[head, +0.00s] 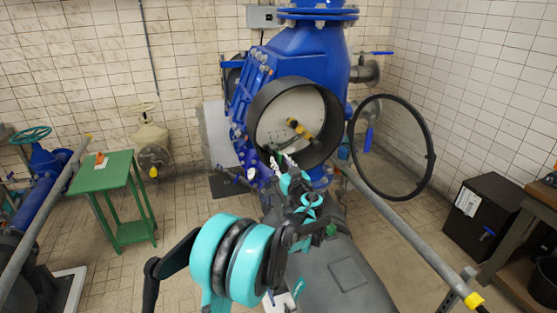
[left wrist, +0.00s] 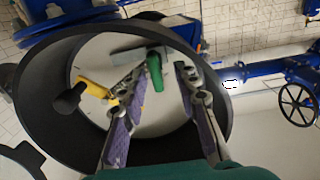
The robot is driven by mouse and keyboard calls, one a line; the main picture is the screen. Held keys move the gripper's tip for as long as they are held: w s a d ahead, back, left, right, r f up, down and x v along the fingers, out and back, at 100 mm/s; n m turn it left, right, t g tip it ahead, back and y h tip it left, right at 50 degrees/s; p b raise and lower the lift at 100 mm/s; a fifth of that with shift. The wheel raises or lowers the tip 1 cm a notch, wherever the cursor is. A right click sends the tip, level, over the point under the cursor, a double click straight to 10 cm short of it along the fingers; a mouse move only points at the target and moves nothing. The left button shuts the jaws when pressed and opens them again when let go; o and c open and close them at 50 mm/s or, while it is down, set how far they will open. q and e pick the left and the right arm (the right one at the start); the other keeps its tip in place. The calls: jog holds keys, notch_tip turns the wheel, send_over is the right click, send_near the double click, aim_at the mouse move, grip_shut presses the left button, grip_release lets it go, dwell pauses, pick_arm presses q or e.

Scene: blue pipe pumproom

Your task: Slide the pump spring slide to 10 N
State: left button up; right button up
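A round black housing (head: 262,112) on the blue pump has a pale face (head: 290,108) inside it. A yellow part (head: 302,130) with dark ends sits on this face; it also shows in the left wrist view (left wrist: 96,88). A green handle-like piece (left wrist: 154,72) shows inside the housing, beyond and between my left fingertips. I cannot tell which part is the spring slide, and no 10 N mark is readable. My left gripper (head: 284,162) is at the housing's lower rim; in the left wrist view (left wrist: 160,76) its purple-padded fingers are apart. My right gripper is out of view.
A round black-rimmed cover (head: 431,157) stands swung open to the right of the housing. A grey rail (head: 408,232) with a yellow end runs at lower right. A green table (head: 108,172) stands at left, and a black box (head: 487,215) at right. Open floor lies between table and pump.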

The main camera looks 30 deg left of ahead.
pick_arm(q)
jog(key=shift+x, duration=1.35)
jog(key=shift+a+r, duration=0.1)
grip_shut()
jog(key=shift+w, duration=0.1)
